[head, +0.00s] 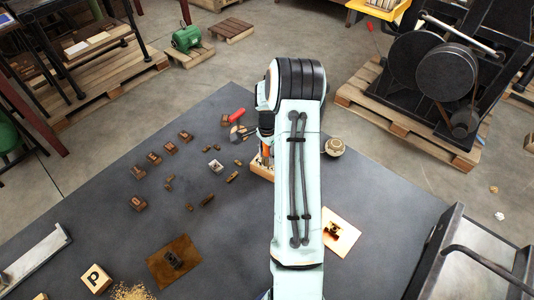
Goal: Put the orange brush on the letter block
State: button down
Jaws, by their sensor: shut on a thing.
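My gripper (266,133) is seen from behind and is mostly hidden by my pale arm. It is shut on a narrow orange thing that looks like the orange brush (265,153), of which only a small part shows. The brush is above or at a pale wooden block (259,169) with dark marks, partly hidden by the arm; I cannot tell if they touch.
The dark table (105,205) holds several small brown letter pieces (138,203), a red-handled tool (237,116) and a round pot (334,146). A brown sheet (172,262) lies right of the letter block. A metal tray (35,262) is at the left edge.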

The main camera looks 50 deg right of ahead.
jog(key=shift+f, duration=0.15)
jog(key=c, duration=0.8)
grip_release()
jog(key=shift+o, duration=0.2)
notch_tip(320, 180, up, 12)
jog(key=shift+r, duration=0.25)
jog(key=s+a+r+n, duration=0.2)
jog(key=a+r+n, duration=0.15)
jog(key=a, duration=0.35)
jog(key=s+a+r+n, duration=0.1)
jog(key=a+r+n, duration=0.1)
jog(key=a+n, duration=0.35)
jog(key=s+a+r+n, duration=0.2)
jog(key=a+r, duration=0.1)
jog(key=a, duration=0.6)
jog(key=s+a+f+n, duration=0.1)
jog(key=s+a+n, duration=0.9)
jog(key=s, duration=0.2)
jog(key=shift+s+a+y, duration=0.2)
jog(key=shift+a+y, duration=0.1)
jog(key=shift+y, duration=0.1)
